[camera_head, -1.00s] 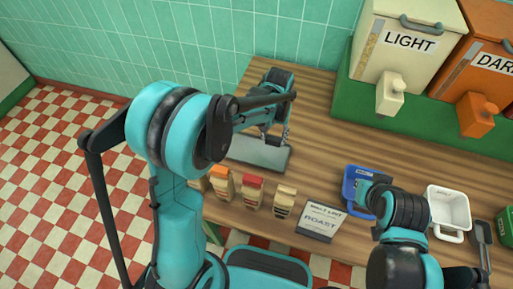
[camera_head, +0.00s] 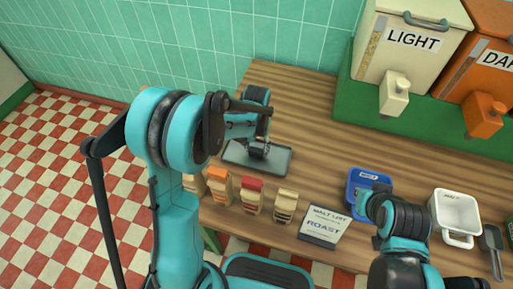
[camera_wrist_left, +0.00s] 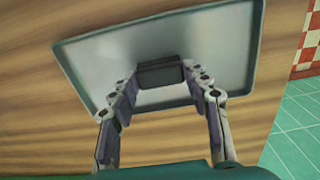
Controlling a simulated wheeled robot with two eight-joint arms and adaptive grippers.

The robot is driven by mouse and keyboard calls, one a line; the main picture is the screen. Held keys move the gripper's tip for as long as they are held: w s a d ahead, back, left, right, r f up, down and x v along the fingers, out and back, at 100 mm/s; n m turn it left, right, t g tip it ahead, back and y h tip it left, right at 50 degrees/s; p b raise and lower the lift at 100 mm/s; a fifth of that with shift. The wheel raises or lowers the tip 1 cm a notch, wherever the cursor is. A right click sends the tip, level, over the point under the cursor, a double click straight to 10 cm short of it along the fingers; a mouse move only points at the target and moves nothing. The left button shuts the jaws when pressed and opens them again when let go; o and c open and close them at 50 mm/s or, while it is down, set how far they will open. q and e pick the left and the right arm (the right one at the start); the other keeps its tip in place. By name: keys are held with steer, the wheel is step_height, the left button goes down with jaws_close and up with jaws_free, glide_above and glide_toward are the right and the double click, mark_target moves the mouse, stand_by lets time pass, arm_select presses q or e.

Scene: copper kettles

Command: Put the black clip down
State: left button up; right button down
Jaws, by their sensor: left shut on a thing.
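My left gripper (camera_head: 259,143) is over the grey tray (camera_head: 277,165) on the wooden counter. In the left wrist view the left gripper (camera_wrist_left: 161,92) is shut on the black clip (camera_wrist_left: 160,74), a small dark block between the fingertips. The clip is over the middle of the tray (camera_wrist_left: 88,62), within its rim. It also shows as a dark shape (camera_head: 258,152) in the head view. Whether it touches the tray surface I cannot tell. My right arm shows at the lower right, but its gripper fingers do not show.
Several small bags (camera_head: 251,194) stand along the counter's front edge, just below the tray, beside a malt list sign (camera_head: 323,224). A blue container (camera_head: 369,180) and a white one (camera_head: 456,214) stand at right. LIGHT (camera_head: 412,40) and DARK (camera_head: 484,75) dispensers stand behind. Counter right of the tray is clear.

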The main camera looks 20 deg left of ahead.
mark_target(257, 150)
arm_select(q)
steer(key=shift+f, duration=0.25)
steer(key=o, duration=0.8)
steer(key=shift+o, duration=0.2)
steer(key=shift+r, duration=0.1)
steer(key=shift+r, duration=0.35)
step_height(257, 150, up, 12)
steer(key=f+p, duration=0.1)
steer(key=p, duration=0.3)
steer(key=s+a+r+t, duration=0.1)
steer(key=s+r+t, duration=0.2)
steer(key=s, duration=0.5)
steer(key=s+a+r+t, duration=0.1)
steer(key=s+r+t, duration=0.3)
steer(key=s, duration=0.5)
steer(key=shift+a+r, duration=0.4)
steer(key=shift+r, duration=0.1)
